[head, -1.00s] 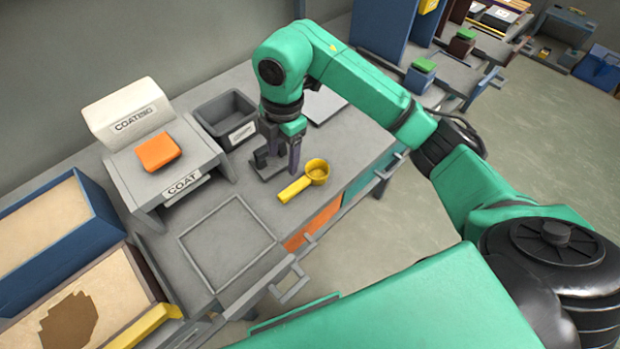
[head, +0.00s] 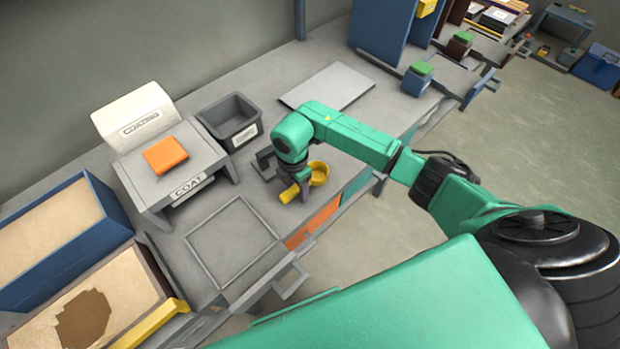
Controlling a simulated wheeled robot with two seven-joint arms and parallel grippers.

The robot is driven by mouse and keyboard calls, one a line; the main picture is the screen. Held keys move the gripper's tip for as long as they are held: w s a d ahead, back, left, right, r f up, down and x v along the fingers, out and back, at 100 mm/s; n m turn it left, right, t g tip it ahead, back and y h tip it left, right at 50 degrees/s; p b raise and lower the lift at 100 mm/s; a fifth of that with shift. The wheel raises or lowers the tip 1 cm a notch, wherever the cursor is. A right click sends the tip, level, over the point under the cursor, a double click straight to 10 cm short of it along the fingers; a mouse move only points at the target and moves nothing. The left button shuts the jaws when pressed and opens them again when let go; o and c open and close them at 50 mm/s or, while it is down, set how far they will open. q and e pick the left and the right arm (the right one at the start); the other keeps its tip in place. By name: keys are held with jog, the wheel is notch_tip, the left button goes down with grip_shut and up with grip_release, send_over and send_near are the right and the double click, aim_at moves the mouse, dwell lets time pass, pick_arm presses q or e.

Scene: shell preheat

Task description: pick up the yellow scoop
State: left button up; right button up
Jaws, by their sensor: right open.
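The yellow scoop (head: 319,174) lies on the grey workbench, near its front edge. Its round cup is to the right and its handle (head: 289,194) points to the lower left. My right gripper (head: 303,193) is low over the scoop, pointing down, with its fingers at the handle close to the cup. It is open. My wrist hides part of the handle, and I cannot tell whether the fingers touch it. My left gripper is not in view.
A dark grey bin (head: 231,122) stands behind, left of my wrist. A grey COAT stand (head: 206,160) carries an orange block (head: 165,155). A flat grey plate (head: 327,87) lies behind my arm. A square outlined area (head: 231,240) at front left is clear.

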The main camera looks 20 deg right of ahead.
grip_shut()
notch_tip(320, 180, up, 14)
jog(key=b, duration=0.2)
notch_tip(320, 180, up, 6)
send_over(296, 187)
jog(key=shift+r+p, duration=0.1)
jog(key=shift+p, duration=0.25)
